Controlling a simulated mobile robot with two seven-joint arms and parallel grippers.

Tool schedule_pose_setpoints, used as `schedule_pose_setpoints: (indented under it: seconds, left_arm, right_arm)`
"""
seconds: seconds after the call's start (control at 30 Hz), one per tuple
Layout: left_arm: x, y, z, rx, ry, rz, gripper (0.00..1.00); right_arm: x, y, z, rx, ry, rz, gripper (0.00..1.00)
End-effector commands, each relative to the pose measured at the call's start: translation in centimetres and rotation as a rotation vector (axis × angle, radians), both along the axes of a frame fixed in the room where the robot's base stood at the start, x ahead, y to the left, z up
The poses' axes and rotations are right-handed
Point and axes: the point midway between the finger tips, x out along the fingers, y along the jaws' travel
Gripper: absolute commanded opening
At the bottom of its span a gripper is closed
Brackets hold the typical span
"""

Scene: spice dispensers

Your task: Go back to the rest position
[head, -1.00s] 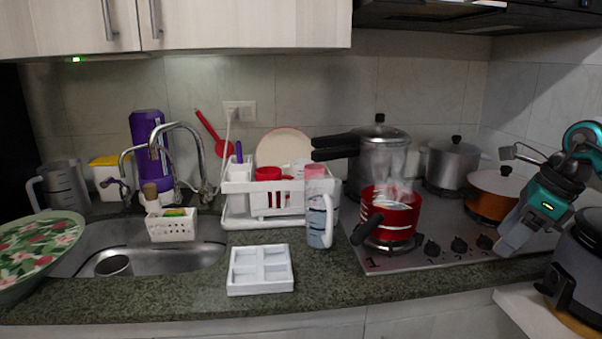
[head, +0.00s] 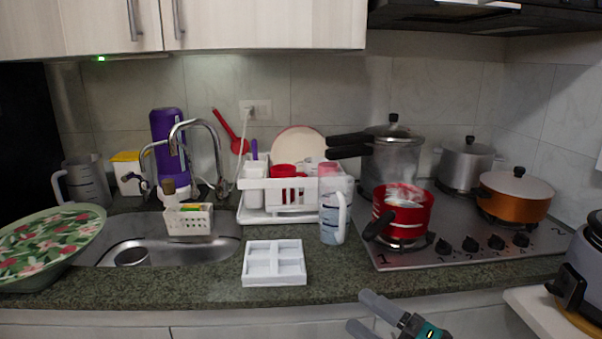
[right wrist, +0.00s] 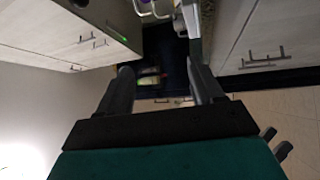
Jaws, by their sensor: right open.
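My right gripper (head: 358,311) shows at the bottom of the head view, in front of the lower cabinets and below the counter's front edge. Its two dark fingers point left, are apart and hold nothing. In the right wrist view the open fingers (right wrist: 163,82) stand on either side of a gap, with dim cabinets beyond. My left gripper is in neither view.
A white four-part tray (head: 274,282), a clear jug (head: 331,232) and a steaming red pot (head: 414,213) on the stove (head: 470,256) stand on the counter. The cabinet front (head: 240,325) is clear.

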Motion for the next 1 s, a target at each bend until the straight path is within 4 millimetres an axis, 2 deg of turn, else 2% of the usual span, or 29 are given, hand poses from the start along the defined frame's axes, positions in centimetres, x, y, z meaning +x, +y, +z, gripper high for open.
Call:
schedule_pose_setpoints:
  seconds: [0.03,0.17,0.33,0.4,0.5,0.6,0.67,1.0]
  left_arm:
    - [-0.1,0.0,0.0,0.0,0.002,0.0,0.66]
    - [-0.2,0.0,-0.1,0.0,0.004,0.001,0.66]
    - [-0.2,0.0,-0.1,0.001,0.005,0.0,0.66]
    - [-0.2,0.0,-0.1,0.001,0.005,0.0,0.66]
    - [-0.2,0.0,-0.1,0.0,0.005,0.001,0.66]
    - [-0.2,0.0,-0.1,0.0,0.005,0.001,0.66]
    - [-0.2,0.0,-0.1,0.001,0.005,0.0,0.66]
    - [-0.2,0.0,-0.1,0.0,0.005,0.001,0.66]
  right_arm:
    - [-0.9,-0.4,-1.8,0.114,0.127,-0.072,0.66]
    - [-3.2,-2.6,-6.8,0.391,0.468,-0.28,0.66]
    - [-9.1,-5.3,-14.7,0.7,0.91,-0.547,0.66]
    - [-11.8,-5.9,-17.3,0.793,1.057,-0.637,0.66]
    - [-15.1,-6.4,-19.8,0.89,1.213,-0.733,0.66]
    - [-17.1,-6.5,-21.1,0.94,1.298,-0.786,0.66]
    - [-17.6,-6.5,-21.4,0.956,1.322,-0.8,0.66]
    - [-17.6,-6.5,-21.4,0.957,1.324,-0.802,0.66]
